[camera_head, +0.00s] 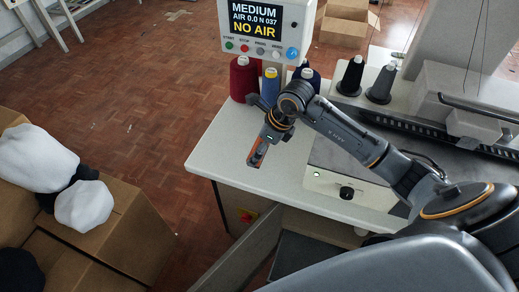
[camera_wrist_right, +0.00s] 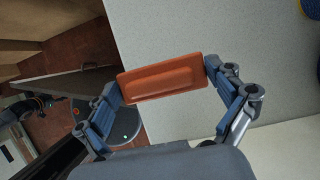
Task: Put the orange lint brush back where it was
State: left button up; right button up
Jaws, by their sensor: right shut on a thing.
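The orange lint brush (camera_head: 258,154) is in my right gripper (camera_head: 264,143), above the front left corner of the white table (camera_head: 225,148). In the right wrist view the brush (camera_wrist_right: 163,80) shows its orange back with a long recess. The two blue-padded fingers of my right gripper (camera_wrist_right: 165,88) are shut on its two ends. In that view the brush lies over the table edge, with the pale table top to the right and the floor to the left. My left gripper is not in view.
Red (camera_head: 243,80), blue (camera_head: 270,88) and black (camera_head: 350,77) thread cones stand along the table's back. A control panel (camera_head: 266,30) reads "NO AIR". A sewing machine (camera_head: 450,90) stands at right. Cardboard boxes (camera_head: 135,225) with white cloth bundles (camera_head: 85,205) are at left. The table's left front is clear.

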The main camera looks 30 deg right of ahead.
jog(key=shift+w+d+f, duration=0.3)
jog(key=shift+w+f, duration=0.15)
jog(key=shift+f, duration=0.15)
jog(key=shift+w+d+f, duration=0.25)
jog(key=shift+w+f, duration=0.15)
jog(key=shift+f, duration=0.15)
notch_tip(320, 180, down, 3)
jog(key=shift+w+d+f+p, duration=0.1)
jog(key=shift+w+p, duration=0.05)
jog(key=shift+p, duration=0.5)
jog(key=shift+f, duration=0.15)
jog(key=shift+f, duration=0.25)
jog(key=o, duration=0.8)
jog(key=shift+r, duration=0.1)
jog(key=shift+c, duration=0.2)
